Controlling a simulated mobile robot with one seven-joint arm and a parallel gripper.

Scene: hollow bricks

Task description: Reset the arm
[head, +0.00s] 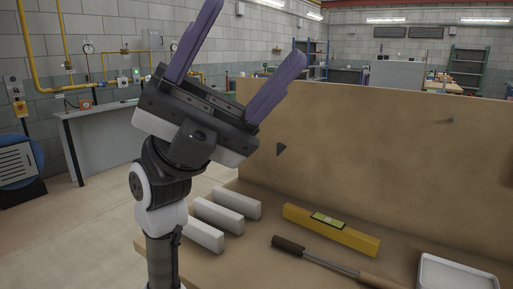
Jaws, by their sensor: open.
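My gripper (240,62) is raised high at the upper left of the head view, above the left part of the workbench. Its two purple fingers are spread wide apart and point up and to the right. It is open and nothing is between the fingers. My arm stands almost upright below it, in front of the bench's left edge. The gripper is well clear of everything lying on the bench.
The brown workbench (262,262) has a tall back board (370,140). On it lie several white blocks (236,203), a yellow spirit level (331,231), a dark-handled tool (318,257) and a white tray (455,278). A grey counter (105,135) stands behind, left. Floor is free at left.

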